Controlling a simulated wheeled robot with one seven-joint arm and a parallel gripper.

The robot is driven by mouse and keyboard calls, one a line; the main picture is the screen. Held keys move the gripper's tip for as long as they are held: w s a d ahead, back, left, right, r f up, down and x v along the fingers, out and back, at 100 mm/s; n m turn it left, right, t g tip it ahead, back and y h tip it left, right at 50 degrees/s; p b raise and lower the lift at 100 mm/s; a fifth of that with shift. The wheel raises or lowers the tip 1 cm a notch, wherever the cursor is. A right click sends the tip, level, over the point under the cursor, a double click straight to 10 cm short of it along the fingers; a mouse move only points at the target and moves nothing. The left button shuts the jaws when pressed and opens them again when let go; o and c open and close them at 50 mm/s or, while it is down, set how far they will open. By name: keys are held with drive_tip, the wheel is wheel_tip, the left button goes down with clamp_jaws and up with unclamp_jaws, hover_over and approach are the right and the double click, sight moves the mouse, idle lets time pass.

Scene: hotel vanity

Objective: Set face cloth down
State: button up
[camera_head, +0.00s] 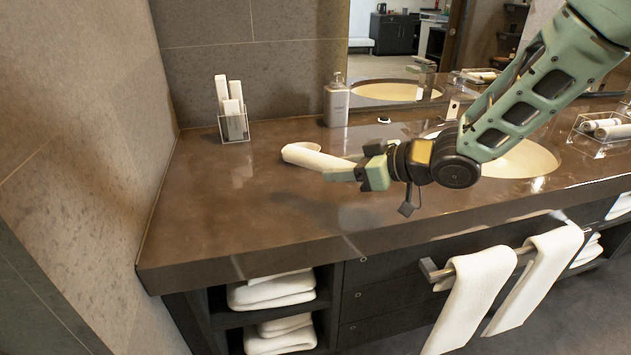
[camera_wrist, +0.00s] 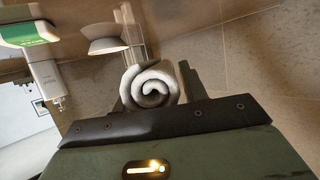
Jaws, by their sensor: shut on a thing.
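A white rolled face cloth (camera_head: 312,158) is in my gripper (camera_head: 358,172), over the left part of the brown vanity counter (camera_head: 230,200). In the wrist view the cloth's spiral end (camera_wrist: 152,88) shows between the two fingers (camera_wrist: 155,92), which are shut on it. In the head view the roll points left from the fingers, close above the counter. I cannot tell whether its far end touches the surface.
A clear holder with white boxes (camera_head: 234,122) and a grey bottle (camera_head: 336,102) stand behind the cloth. The sink basin (camera_head: 515,160) lies right, partly behind my arm. The counter's front left is clear.

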sight(341, 209)
drive_tip(key=shift+f, duration=3.6)
drive_tip(key=shift+f+b, duration=0.15)
drive_tip(key=shift+b, duration=0.2)
drive_tip(key=o, duration=1)
